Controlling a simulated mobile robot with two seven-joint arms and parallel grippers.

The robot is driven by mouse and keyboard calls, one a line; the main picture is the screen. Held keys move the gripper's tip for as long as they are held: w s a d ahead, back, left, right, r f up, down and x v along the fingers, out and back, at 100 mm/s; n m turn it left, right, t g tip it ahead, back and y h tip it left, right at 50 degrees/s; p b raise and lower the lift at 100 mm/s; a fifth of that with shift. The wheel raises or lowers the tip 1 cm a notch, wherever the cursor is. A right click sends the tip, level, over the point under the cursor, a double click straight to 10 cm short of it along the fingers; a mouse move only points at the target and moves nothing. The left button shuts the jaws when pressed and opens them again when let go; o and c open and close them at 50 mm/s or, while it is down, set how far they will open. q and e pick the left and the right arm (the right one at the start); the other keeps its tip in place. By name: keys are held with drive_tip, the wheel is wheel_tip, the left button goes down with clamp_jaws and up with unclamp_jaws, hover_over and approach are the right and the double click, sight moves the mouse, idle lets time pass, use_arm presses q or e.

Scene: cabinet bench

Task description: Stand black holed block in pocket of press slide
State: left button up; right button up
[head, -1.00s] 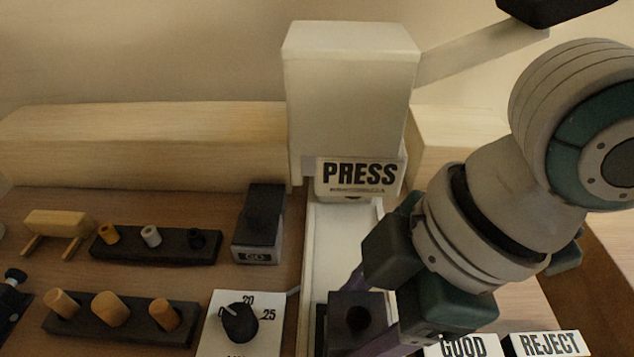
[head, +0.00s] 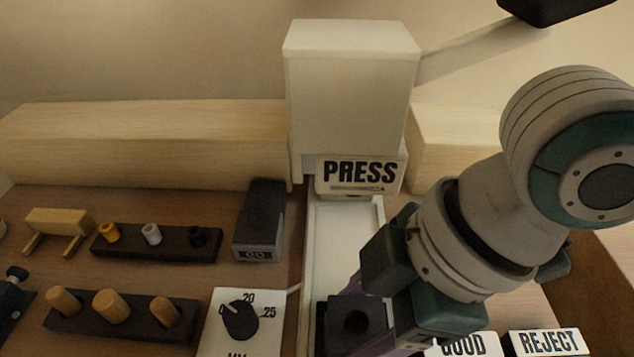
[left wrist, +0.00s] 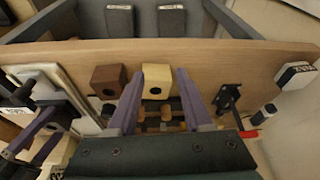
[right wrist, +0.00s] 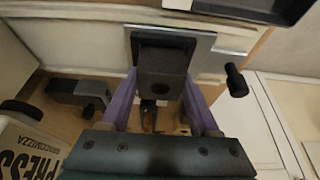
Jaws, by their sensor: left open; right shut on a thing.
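The black holed block (head: 354,322) is held at the near end of the white press slide (head: 342,232) in the head view. My right gripper (head: 372,308) is shut on it, with the arm coming in from the right. In the right wrist view the block (right wrist: 164,72) sits between the purple fingers (right wrist: 158,104), over or at the dark pocket area in a grey plate (right wrist: 200,47). I cannot tell whether its base is inside the pocket. My left gripper (left wrist: 158,105) is open and empty in the left wrist view, with a cream holed block (left wrist: 162,82) beyond its fingers.
The press (head: 350,90) stands behind the slide. A dial box (head: 240,322), a GO box (head: 259,220) and peg racks (head: 122,314) lie left of it. GOOD (head: 464,344) and REJECT (head: 548,343) labels are at the right. A brown holed block (left wrist: 108,80) shows in the left wrist view.

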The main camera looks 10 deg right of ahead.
drive_tip(key=shift+d+f, duration=0.1)
drive_tip(key=shift+f, duration=0.1)
idle(0.5)
drive_tip(key=o, duration=1.3)
drive_tip(key=shift+o, duration=0.7)
drive_tip(key=shift+f, duration=0.1)
drive_tip(key=shift+s+d+r+p, duration=0.2)
drive_tip(key=shift+s+r+p, duration=0.1)
drive_tip(key=shift+r+p, duration=0.65)
drive_tip(key=shift+d+r+p, duration=0.25)
drive_tip(key=shift+r+p, duration=0.4)
drive_tip(key=shift+p, duration=0.45)
drive_tip(key=shift+p+v, duration=1.9)
drive_tip(key=shift+p, duration=0.25)
